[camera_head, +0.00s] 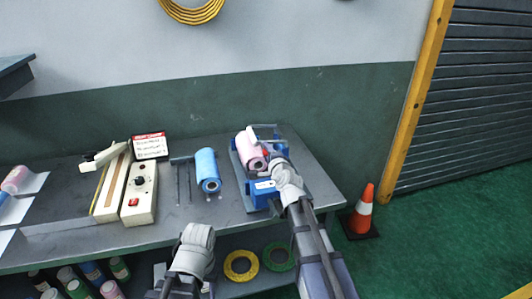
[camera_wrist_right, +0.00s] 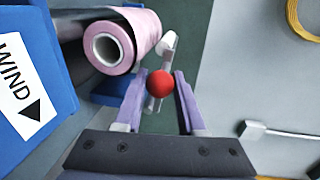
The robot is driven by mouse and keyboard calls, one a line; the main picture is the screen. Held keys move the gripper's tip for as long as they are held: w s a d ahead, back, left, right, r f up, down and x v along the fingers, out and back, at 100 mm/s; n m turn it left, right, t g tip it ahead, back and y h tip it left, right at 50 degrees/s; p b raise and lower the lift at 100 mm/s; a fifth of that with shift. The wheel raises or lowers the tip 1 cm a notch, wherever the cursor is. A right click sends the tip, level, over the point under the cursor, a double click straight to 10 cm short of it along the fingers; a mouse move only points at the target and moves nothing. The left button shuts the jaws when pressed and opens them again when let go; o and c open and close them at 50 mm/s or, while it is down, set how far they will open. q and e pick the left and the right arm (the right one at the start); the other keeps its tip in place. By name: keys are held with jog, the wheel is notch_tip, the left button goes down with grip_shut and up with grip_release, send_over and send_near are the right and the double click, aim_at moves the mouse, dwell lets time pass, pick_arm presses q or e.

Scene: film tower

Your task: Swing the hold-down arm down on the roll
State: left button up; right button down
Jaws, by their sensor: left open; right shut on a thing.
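The pink film roll (camera_head: 245,146) lies on the blue film machine (camera_head: 262,199) at the bench's right. In the right wrist view the roll's hollow end (camera_wrist_right: 106,47) faces me. The hold-down arm (camera_wrist_right: 167,43) is a pale lever with a red ball knob (camera_wrist_right: 160,84); its pale end shows close beside the roll, and I cannot tell whether they touch. My right gripper (camera_wrist_right: 158,92) is shut on the knob, one finger on either side. It covers part of the machine in the head view (camera_head: 272,160). My left gripper (camera_head: 198,238) is open and empty, in front of the bench.
Further left are a cream sealer (camera_head: 140,195) and a sign (camera_head: 149,146). An orange cone (camera_head: 362,213) stands on the floor at right.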

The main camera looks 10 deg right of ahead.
dwell(0.4)
jog(key=c, duration=0.5)
grip_release()
jog(key=s, duration=0.2)
jog(key=s+r+p, duration=0.1)
jog(key=s, duration=0.4)
jog(key=shift+s+d+r, duration=0.15)
jog(key=shift+s, duration=0.25)
